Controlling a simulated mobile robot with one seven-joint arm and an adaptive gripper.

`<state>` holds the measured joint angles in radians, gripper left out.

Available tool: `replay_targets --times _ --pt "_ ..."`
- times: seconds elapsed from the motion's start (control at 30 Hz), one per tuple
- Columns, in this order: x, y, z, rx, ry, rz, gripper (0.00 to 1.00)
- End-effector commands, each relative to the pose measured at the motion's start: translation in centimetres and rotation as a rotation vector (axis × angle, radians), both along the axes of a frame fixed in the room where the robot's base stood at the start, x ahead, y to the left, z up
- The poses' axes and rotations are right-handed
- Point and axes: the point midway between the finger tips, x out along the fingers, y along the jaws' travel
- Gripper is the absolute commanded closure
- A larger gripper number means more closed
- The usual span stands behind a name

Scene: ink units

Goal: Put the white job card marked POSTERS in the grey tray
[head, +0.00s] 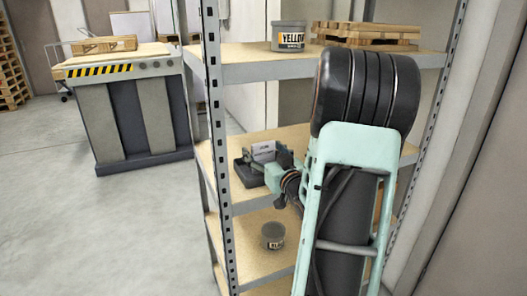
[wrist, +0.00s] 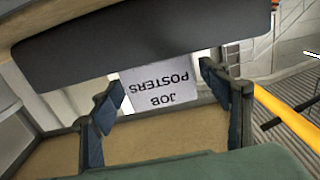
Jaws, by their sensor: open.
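The white job card (wrist: 158,92), marked JOB POSTERS, shows upside down in the wrist view between my two spread fingers. In the head view the card (head: 264,151) stands at the grey tray (head: 249,174) on the middle shelf. A dark grey wall, seemingly the tray (wrist: 150,42), crosses the top of the wrist view and meets the card's edge. I cannot tell whether the card rests on the tray's bottom. My gripper (head: 284,160) is open beside the card, on its right in the head view. My arm hides part of the shelf.
The shelf rack's upright post (head: 214,120) stands just left of the tray. The upper shelf holds a YELLOW ink tin (head: 289,37) and a wooden pallet (head: 366,36). Another tin (head: 272,236) stands on the lower shelf. A workbench (head: 125,105) is at the left, with open floor in front.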

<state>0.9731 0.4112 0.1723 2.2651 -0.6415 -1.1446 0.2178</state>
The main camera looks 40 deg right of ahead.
Motion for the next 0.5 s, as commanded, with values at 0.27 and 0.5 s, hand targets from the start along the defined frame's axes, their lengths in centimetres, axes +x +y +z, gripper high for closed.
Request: replay_targets --times 0.27,0.5 --pt "-1.1 0.2 0.3 0.000 0.002 -0.002 0.30" --pt "-6.1 1.4 0.3 0.001 0.002 -0.003 0.30"
